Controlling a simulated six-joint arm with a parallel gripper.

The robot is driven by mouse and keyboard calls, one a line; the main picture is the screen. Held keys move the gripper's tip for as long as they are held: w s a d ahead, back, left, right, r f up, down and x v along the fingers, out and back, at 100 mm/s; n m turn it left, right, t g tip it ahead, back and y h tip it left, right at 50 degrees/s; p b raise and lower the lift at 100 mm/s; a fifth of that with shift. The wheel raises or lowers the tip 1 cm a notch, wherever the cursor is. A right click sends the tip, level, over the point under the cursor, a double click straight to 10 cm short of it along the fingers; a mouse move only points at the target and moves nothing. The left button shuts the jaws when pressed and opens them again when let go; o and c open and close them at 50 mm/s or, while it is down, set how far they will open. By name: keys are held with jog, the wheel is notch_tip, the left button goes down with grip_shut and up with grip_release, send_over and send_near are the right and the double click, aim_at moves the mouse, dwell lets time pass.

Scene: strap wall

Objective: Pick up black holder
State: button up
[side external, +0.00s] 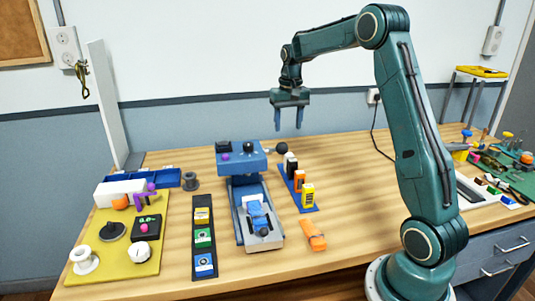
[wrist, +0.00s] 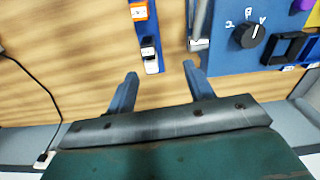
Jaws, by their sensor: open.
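A black holder (side external: 292,168) with a pale top stands at the far end of a blue rack (side external: 310,208), behind an orange holder (side external: 299,182) and a yellow holder (side external: 308,194). In the wrist view the black holder (wrist: 149,50) shows as a black and white block, with the orange holder (wrist: 139,12) beyond it. My gripper (side external: 289,125) is open and empty, high above the table near the far end of the rack. In the wrist view the fingertips (wrist: 160,73) lie either side of the line of the rack, apart from the black holder.
A blue machine (side external: 242,162) with a dial and a black ball-ended lever (side external: 281,149) stands left of the rack. An orange item (side external: 313,235) lies in front. A black tray (side external: 204,218) and a yellow mat (side external: 103,268) are further left. Bare table lies right of the rack.

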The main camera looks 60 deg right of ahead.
jog(key=m, duration=0.1)
send_over(292, 159)
notch_tip(292, 159, down, 4)
jog(key=shift+w+r+g, duration=0.15)
jog(key=shift+g, duration=0.15)
jog(key=shift+f, duration=4.25)
jog(key=shift+f, duration=2.6)
jog(key=c, duration=1.1)
